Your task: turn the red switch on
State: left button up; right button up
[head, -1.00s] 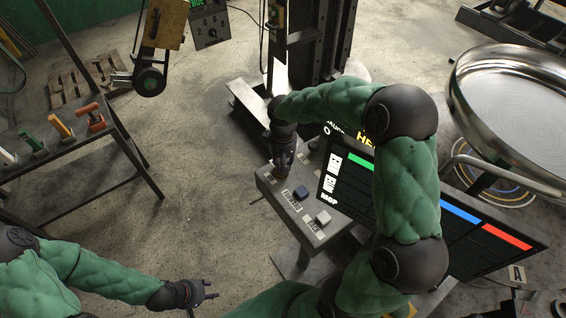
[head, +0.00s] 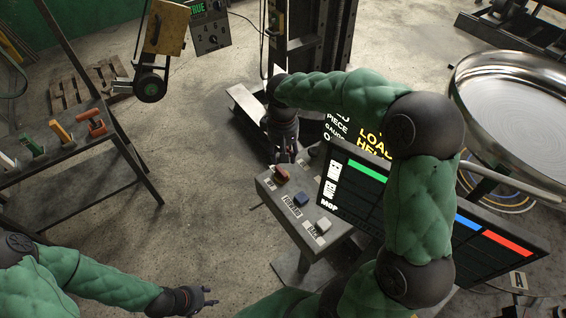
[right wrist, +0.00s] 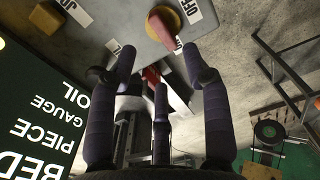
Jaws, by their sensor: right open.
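The red switch (head: 282,174) sits at the far left end of the grey control panel (head: 290,238), beside a blue button (head: 301,198) and a white button (head: 322,225). In the right wrist view the red switch (right wrist: 163,25) is at the top on a yellow base, with "OFF" labels nearby. My right gripper (head: 284,155) is just beyond the red switch in the head view. In the right wrist view its fingers (right wrist: 163,75) are spread, empty and apart from the switch. My left gripper (head: 212,296) is low and left of the panel, fingers apart and empty.
A display screen (head: 350,190) stands right of the panel, partly behind my right arm. A large metal dish (head: 510,95) is at the right.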

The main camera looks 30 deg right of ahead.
jog(key=shift+r, duration=2)
jog(key=shift+f, duration=0.1)
